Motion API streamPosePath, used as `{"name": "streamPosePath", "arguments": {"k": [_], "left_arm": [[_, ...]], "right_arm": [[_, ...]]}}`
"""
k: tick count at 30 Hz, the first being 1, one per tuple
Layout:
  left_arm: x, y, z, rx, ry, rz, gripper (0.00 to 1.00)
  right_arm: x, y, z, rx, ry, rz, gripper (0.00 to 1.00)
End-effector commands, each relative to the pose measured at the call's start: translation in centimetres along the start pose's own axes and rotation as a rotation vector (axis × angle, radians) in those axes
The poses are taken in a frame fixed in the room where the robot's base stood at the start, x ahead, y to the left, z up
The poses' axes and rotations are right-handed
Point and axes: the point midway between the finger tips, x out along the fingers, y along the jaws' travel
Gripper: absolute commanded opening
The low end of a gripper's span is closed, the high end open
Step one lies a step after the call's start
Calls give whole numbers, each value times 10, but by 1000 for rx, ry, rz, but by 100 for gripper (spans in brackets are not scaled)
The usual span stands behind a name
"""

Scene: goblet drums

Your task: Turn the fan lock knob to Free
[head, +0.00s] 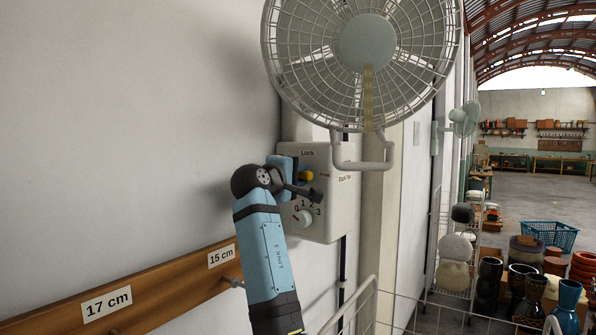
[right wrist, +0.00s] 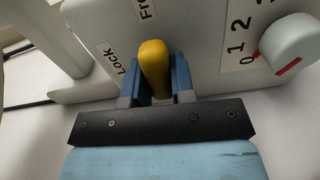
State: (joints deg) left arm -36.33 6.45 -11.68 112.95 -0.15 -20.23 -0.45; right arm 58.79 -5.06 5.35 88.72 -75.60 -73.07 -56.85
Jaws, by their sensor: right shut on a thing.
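The fan's control box (head: 341,210) is on the wall below the caged fan (head: 365,40). Its yellow lock knob (head: 307,175) shows beside my right gripper (head: 299,177). In the right wrist view the yellow knob (right wrist: 154,65) sits between the two blue fingers of my right gripper (right wrist: 157,80), which is shut on it. The "Lock" label (right wrist: 127,62) is just left of the knob, and the partly cut "Free" label (right wrist: 146,8) is above it. I cannot tell exactly which mark the knob points to. My left gripper is not in view.
A white speed dial (right wrist: 292,42) with a red mark and numbers is right of the yellow knob. The fan's bent tube bracket (head: 385,160) is close beside the box. A wooden rail (head: 160,290) with size labels runs below left. A wire rack stands lower right.

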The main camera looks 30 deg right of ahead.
Motion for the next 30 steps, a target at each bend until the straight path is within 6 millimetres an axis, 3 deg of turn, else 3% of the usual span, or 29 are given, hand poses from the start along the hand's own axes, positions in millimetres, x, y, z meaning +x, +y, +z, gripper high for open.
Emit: {"name": "streamPosePath", "arguments": {"k": [22,23,25,26,30], "left_arm": [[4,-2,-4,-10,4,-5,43],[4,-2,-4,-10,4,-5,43],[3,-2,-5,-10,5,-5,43],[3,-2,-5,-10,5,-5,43],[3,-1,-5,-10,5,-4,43]], "right_arm": [[0,0,0,-86,0,1,0],[0,0,0,-87,0,1,28],[0,0,0,-86,0,1,44],[0,0,0,-86,0,1,49],[0,0,0,-85,0,0,49]]}}
